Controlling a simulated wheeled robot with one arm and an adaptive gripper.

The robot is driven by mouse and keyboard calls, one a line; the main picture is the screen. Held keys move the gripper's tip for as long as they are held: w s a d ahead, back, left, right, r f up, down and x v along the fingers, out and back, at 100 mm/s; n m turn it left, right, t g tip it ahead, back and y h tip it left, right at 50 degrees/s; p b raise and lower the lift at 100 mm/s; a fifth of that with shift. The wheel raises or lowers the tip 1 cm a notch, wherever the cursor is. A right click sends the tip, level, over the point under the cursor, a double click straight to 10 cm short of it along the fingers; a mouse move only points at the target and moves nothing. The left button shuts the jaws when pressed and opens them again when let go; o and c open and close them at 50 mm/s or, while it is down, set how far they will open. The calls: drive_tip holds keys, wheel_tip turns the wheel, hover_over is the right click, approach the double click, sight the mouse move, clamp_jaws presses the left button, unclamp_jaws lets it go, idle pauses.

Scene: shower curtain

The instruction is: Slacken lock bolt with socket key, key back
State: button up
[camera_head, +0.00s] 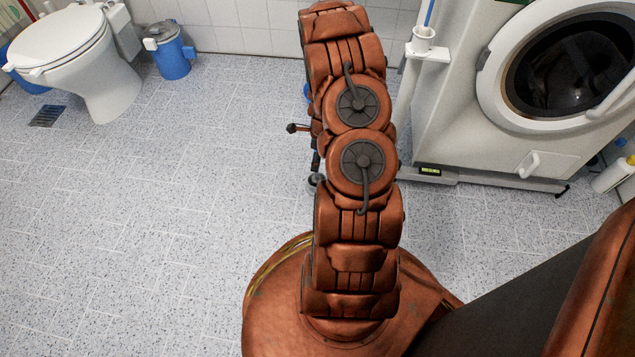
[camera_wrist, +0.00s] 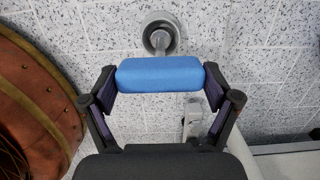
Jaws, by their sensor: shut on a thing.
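My gripper (camera_wrist: 161,84) is shut on a blue bar-shaped grip (camera_wrist: 160,72) in the wrist view, one finger pad at each end. A grey metal shaft (camera_wrist: 163,44) shows beyond the grip and ends at a round metal piece; together they look like the socket key. I cannot tell whether its end sits on a bolt. A small pale metal fitting (camera_wrist: 193,112) shows below the grip. In the head view my arm hides most of my gripper; a small round grey piece (camera_head: 316,182) shows at the arm's left side. The lock bolt is not clearly visible.
A washing machine (camera_head: 450,120) stands at the right on a base with a small display (camera_head: 430,171). A toilet (camera_head: 80,55) and a blue bin (camera_head: 171,58) stand at the far left. The speckled floor (camera_head: 150,220) at left is clear.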

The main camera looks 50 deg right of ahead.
drive_tip(key=shift+r+p, duration=3)
drive_tip(key=shift+r, duration=0.55)
